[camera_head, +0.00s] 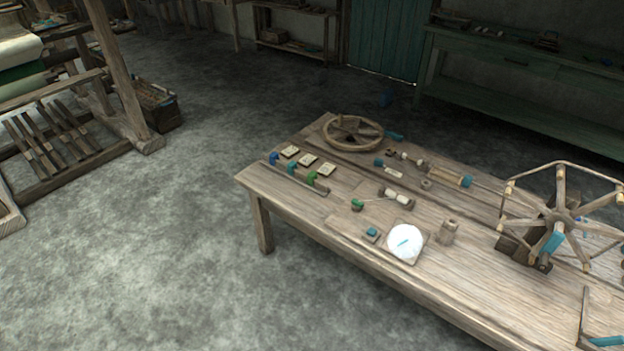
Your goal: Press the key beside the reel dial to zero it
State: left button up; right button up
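The reel dial (405,243) is a round white face with a teal hand, set on a wooden plate near the table's front edge. The key (371,233) is a small teal block on a wooden base just left of the dial. Nothing touches the key or the dial. The skein reel (562,216), a wooden wheel with spokes and a teal part, stands at the right of the table. Neither of my grippers is in view.
The wooden table (460,290) also carries a spoked wheel (353,132), several small cards, green and blue pieces, and spools. A wooden cup (448,232) stands right of the dial. A loom (110,90) stands at left. Floor (180,260) before the table is clear.

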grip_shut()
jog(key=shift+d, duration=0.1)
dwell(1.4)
